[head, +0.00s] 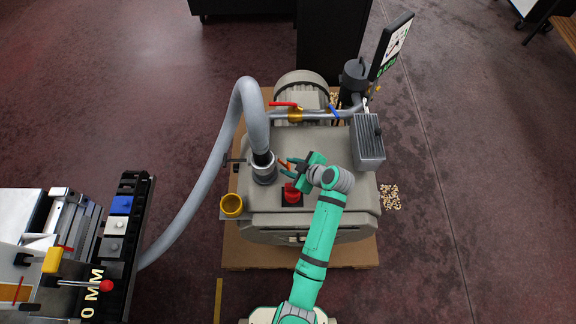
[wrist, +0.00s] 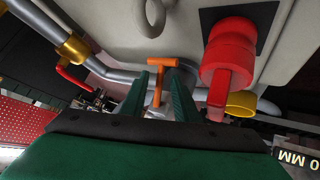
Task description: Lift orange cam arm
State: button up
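The orange cam arm (wrist: 158,66) is a T-shaped handle at the middle of the wrist view. In the head view a small bit of it (head: 285,165) shows beside the grey hose coupling (head: 264,168) on top of the pump. My gripper (wrist: 158,76) is open, with one green finger on each side of the cam arm's stem in the wrist view. I cannot tell whether the fingers touch it or how deep it lies between them. In the head view my gripper (head: 288,166) points left toward the coupling, over the pump top.
A red knob (head: 292,192) stands close to my gripper. A yellow cup (head: 231,205) is at the pump's left edge. A thick grey hose (head: 215,150) arches to the left. A pipe with a red lever (head: 285,104) runs behind. A grey finned box (head: 368,140) is at right.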

jog(key=shift+w+a+f, duration=0.3)
jog(key=shift+f, duration=0.15)
grip_shut()
jog(key=shift+s+d, duration=0.15)
jog(key=shift+d, duration=0.1)
dwell(1.0)
